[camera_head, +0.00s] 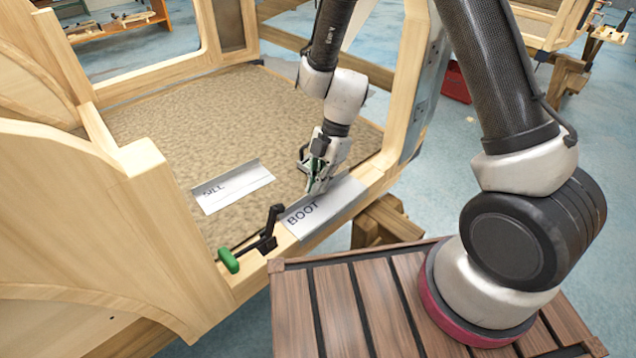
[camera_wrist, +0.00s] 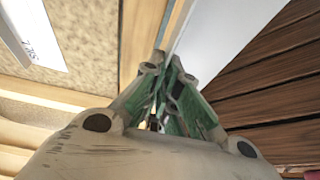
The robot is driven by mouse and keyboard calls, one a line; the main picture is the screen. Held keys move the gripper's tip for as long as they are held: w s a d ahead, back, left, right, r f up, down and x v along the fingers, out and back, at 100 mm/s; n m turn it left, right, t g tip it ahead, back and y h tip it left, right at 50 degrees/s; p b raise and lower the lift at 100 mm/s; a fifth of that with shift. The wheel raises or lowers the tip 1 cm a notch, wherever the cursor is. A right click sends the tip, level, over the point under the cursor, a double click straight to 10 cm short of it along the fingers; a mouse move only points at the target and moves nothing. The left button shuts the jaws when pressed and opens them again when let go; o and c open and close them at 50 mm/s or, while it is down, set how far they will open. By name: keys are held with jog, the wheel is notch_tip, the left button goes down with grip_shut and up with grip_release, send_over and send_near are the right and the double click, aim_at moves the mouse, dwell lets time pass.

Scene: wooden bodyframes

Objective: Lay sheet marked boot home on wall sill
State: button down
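The grey metal sheet marked BOOT (camera_head: 325,211) lies along the front wooden sill (camera_head: 362,182) of the frame, its lettering facing up. In the wrist view, the sheet (camera_wrist: 222,35) runs away from the fingertips, bright and unlettered. My gripper (camera_head: 318,188) points down at the sheet's inner edge, near its right half. In the wrist view, its green-lined fingers (camera_wrist: 166,68) are close together with the edge between them. The contact itself is partly hidden.
A sheet marked SILL (camera_head: 233,187) lies on the carpeted floor inside the frame. A black clamp with a green handle (camera_head: 250,242) sits on the sill left of the BOOT sheet. Wooden posts flank the opening. A slatted wooden deck (camera_head: 330,305) is in front.

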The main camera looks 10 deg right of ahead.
jog(key=c, duration=1)
grip_release()
jog(key=shift+r, duration=3.55)
